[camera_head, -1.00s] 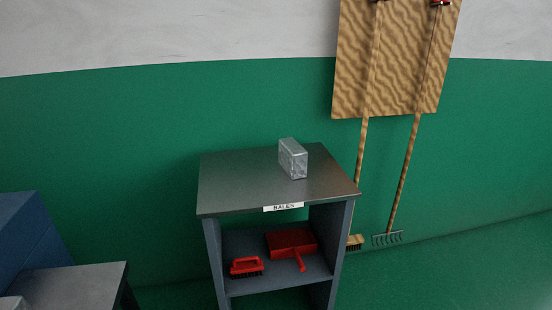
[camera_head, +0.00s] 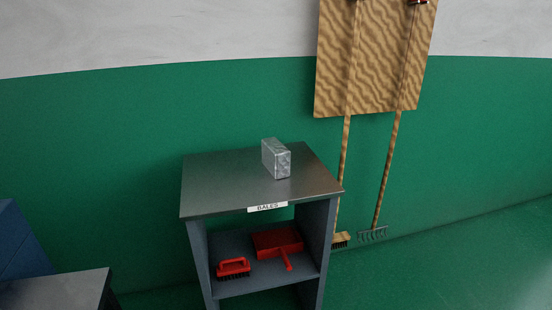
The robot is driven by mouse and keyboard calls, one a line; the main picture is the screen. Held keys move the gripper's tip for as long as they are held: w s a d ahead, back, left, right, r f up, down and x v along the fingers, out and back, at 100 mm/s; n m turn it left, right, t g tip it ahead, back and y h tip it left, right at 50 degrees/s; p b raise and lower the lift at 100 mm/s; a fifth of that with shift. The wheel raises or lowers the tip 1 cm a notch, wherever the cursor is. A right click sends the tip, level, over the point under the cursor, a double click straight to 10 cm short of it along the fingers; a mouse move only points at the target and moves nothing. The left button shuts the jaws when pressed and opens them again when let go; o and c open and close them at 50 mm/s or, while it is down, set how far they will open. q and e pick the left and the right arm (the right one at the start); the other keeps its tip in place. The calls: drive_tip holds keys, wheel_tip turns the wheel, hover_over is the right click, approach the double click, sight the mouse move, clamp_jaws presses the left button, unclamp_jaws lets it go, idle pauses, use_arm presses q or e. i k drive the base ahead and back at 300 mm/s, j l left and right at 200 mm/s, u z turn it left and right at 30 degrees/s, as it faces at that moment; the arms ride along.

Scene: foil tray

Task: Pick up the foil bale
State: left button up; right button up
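The foil bale (camera_head: 276,159) is a small silvery block. It stands on the grey metal top of a cabinet (camera_head: 222,182), right of the top's middle and toward the back. A white label reading "BALES" (camera_head: 267,207) is on the front edge of the top. Nothing touches or covers the bale. Neither of my grippers shows in the head view.
A red brush (camera_head: 233,267) and red dustpan (camera_head: 278,242) lie on the cabinet's shelf. A broom (camera_head: 343,180) and rake (camera_head: 386,175) hang from a wooden board (camera_head: 375,60) at right. A grey table (camera_head: 60,290) stands at lower left. Floor at right is clear.

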sight(276, 157)
drive_tip(key=i+l+u, duration=0.1)
drive_tip(key=l, duration=0.25)
drive_tip(key=i+l+u, duration=0.1)
drive_tip(key=i+l, duration=0.15)
drive_tip(key=i+l+u, duration=0.1)
drive_tip(key=l, duration=0.35)
drive_tip(key=i+l+u, duration=0.1)
drive_tip(key=i+l, duration=0.15)
drive_tip(key=i+l+u, duration=0.1)
drive_tip(key=l, duration=0.4)
drive_tip(key=i+l+u, duration=0.1)
drive_tip(key=l, duration=0.3)
